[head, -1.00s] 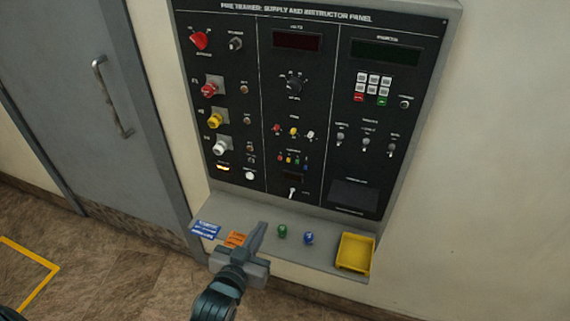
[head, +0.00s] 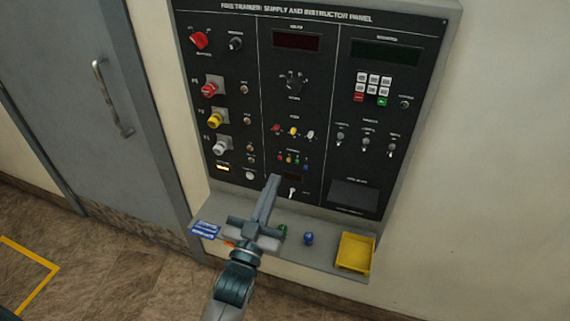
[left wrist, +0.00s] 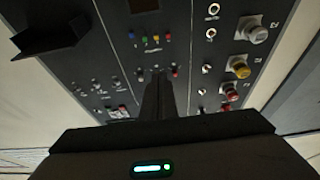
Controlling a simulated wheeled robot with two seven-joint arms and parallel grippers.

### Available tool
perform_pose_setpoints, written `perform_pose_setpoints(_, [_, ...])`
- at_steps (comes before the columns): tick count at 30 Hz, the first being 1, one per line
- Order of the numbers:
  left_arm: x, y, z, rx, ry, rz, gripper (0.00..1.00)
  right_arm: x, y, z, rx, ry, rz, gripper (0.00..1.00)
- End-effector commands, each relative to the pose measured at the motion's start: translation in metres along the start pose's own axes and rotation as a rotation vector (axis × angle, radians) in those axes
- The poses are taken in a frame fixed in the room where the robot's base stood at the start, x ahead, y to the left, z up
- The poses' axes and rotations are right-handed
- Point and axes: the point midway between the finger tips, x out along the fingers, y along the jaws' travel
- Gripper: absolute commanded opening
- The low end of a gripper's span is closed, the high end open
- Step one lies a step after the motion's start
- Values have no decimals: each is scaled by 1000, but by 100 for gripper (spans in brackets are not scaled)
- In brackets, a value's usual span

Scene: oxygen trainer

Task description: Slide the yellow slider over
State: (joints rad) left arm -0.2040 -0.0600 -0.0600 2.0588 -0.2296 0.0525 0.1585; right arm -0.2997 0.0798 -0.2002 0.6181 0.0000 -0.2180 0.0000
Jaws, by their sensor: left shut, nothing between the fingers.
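The yellow slider (head: 289,158) is a tiny coloured knob in a row with red, green and blue ones, low in the middle section of the black panel (head: 330,110). The row also shows in the left wrist view, with the yellow slider (left wrist: 156,38) just beyond the fingertips. My left gripper (head: 275,179) is shut and empty, its fingers pointing up at the panel just below and left of the row. Whether it touches the panel I cannot tell. My right gripper is not in view.
A grey shelf (head: 325,258) juts out below the panel, with a blue knob (head: 308,239), a partly hidden green knob (head: 283,230), a yellow tray (head: 356,252) and a blue card (head: 205,229). A white-handled switch (head: 292,192) sits close right of my fingertips.

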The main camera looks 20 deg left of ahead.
Motion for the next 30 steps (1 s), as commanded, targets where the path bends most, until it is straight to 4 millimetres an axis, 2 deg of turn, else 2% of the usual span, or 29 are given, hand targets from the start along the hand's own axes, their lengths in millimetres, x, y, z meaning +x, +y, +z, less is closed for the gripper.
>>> perform_pose_setpoints(8, [1, 0, 0, 0, -1, 0, 0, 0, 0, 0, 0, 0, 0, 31])
perform_pose_setpoints(14, [12, 0, 0, 0, 0, 0, 0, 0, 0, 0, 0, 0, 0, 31])
perform_pose_setpoints(20, [35, 0, 0, 1, 1, 0, 0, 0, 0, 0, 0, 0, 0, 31])
perform_pose_setpoints(30, [92, 0, 0, 0, 1, 0, 0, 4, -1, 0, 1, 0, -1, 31])
